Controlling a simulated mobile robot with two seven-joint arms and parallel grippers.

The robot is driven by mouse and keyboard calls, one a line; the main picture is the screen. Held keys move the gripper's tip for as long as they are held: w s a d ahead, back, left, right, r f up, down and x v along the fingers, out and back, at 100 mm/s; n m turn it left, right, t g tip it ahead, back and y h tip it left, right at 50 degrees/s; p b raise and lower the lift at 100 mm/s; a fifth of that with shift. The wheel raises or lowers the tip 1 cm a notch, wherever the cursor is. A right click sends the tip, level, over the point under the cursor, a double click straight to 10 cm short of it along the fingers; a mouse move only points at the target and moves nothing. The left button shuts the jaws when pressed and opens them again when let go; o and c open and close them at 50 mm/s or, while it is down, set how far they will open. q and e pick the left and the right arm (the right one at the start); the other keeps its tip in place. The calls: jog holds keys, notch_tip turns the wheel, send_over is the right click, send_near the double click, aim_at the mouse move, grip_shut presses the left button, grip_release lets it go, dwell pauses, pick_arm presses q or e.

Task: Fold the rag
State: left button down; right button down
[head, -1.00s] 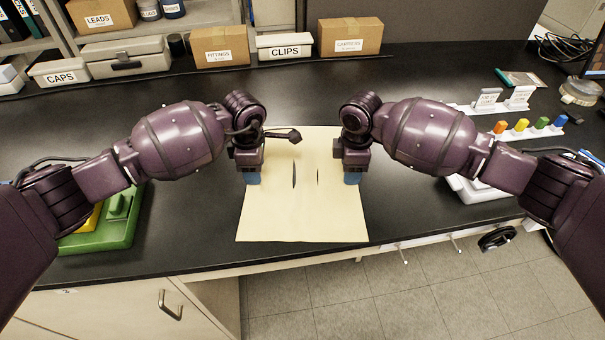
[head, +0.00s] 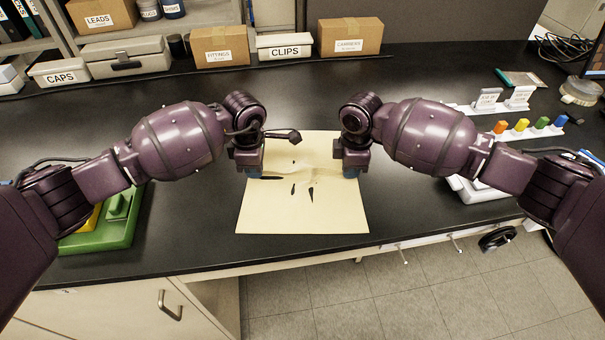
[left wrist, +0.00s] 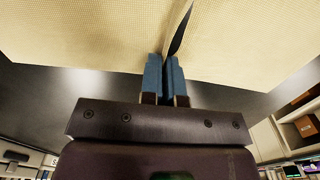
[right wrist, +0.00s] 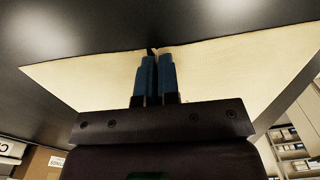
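The rag (head: 300,215) is a pale yellow cloth lying on the black bench, its front edge near the bench front. It is creased and raised between my grippers, with several dark gaps or shadows in it. My left gripper (head: 254,172) is at the rag's left edge; in the left wrist view its blue fingers (left wrist: 165,62) are close together with cloth gathered at the tips. My right gripper (head: 350,172) is at the right edge; in the right wrist view its fingers (right wrist: 155,60) are close together on the cloth. The wrists hide part of both side edges.
A green tray (head: 118,228) stands at the left. A white rack with coloured pegs (head: 522,128) stands at the right. Boxes labelled FITTINGS (head: 220,45), CLIPS (head: 285,47) and CARRIERS (head: 350,37) line the back. The bench behind the rag is clear.

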dwell(0.4)
